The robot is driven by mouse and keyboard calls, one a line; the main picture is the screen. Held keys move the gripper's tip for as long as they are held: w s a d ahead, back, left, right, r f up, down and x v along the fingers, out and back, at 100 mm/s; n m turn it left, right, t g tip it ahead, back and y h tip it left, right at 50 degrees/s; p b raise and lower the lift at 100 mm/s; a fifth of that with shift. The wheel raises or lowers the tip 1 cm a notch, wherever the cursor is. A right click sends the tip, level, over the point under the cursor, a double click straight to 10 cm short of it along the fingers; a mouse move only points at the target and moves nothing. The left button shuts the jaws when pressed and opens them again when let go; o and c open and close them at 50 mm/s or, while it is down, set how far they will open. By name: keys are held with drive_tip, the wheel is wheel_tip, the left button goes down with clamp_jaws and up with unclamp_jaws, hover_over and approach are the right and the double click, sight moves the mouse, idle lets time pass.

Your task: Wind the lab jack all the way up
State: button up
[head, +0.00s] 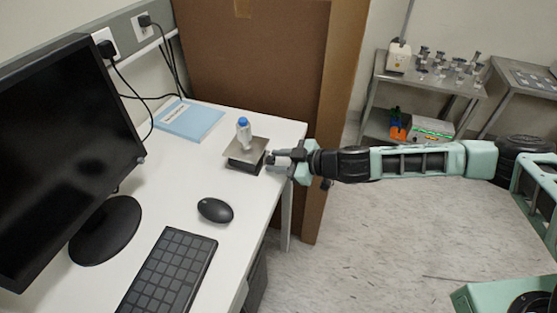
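The lab jack (237,165) stands on the white desk near its right edge. Its flat metal top plate sits a little above a dark body, so it looks low. A small clear bottle with a blue cap (243,129) stands upright on the plate. My gripper (273,160) reaches in from the right at the jack's right side, level with its body. Its two fingers point left, with a small dark part at their tips. Whether they touch or close on the jack's knob is too small to tell.
A monitor (60,150), keyboard (170,272) and mouse (215,210) occupy the desk's left and front. A blue book (190,120) lies behind the jack. A large brown cardboard panel (255,70) stands behind the desk. Metal side tables (382,70) with lab items stand at the far right.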

drive_tip(key=c, duration=0.6)
drive_tip(key=shift+o, duration=0.2)
drive_tip(key=m+b, duration=0.1)
drive_tip(key=m+g+b, duration=0.1)
drive_tip(key=b, duration=0.1)
drive_tip(key=shift+w+d+f+g, duration=0.1)
drive_tip(key=shift+w+f+g, duration=0.1)
drive_tip(key=shift+g, duration=0.1)
drive_tip(key=shift+r+m+g+y+b, duration=0.1)
drive_tip(key=shift+m+g+y+b, duration=0.45)
drive_tip(key=shift+m+b, duration=0.6)
drive_tip(key=o, duration=1)
drive_tip(key=shift+r, duration=0.1)
drive_tip(key=shift+d, duration=0.15)
